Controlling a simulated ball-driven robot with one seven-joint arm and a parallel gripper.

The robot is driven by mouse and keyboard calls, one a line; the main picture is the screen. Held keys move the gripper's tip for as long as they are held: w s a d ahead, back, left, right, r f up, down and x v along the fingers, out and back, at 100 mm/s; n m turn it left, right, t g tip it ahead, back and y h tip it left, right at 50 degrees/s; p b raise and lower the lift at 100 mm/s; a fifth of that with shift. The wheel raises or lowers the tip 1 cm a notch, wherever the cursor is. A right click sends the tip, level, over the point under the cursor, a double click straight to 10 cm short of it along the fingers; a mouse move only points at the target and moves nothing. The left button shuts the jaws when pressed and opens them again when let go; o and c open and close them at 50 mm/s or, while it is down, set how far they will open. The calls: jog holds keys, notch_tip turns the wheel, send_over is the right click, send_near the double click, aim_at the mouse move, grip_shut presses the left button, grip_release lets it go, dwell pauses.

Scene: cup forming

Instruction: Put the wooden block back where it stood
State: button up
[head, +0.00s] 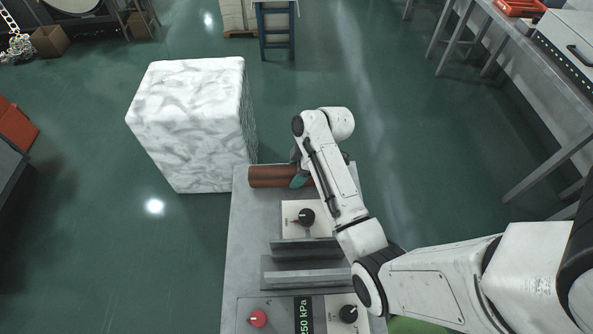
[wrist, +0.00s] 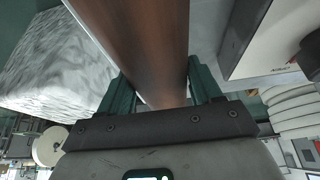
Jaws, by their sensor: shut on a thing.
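The wooden block (head: 272,176) is brown and long. In the head view it lies level across the far end of the grey metal bench, left of my gripper (head: 299,179). My arm hides its right part. In the wrist view the block (wrist: 146,45) runs from the top of the picture down between the two dark green fingers of my gripper (wrist: 157,95). The fingers are shut on it, one on each side. I cannot tell whether the block touches the bench top or is held just above it.
A large white marble-like block (head: 190,120) stands just left of the bench (head: 243,225). A panel with a black knob (head: 306,217), metal rails (head: 310,274), a red knob (head: 257,318) and a pressure display (head: 304,315) are nearer.

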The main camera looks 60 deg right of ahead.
jog(key=shift+f, duration=0.35)
jog(key=shift+f, duration=0.1)
jog(key=o, duration=1.5)
jog(key=shift+o, duration=0.2)
jog(key=v, duration=1.2)
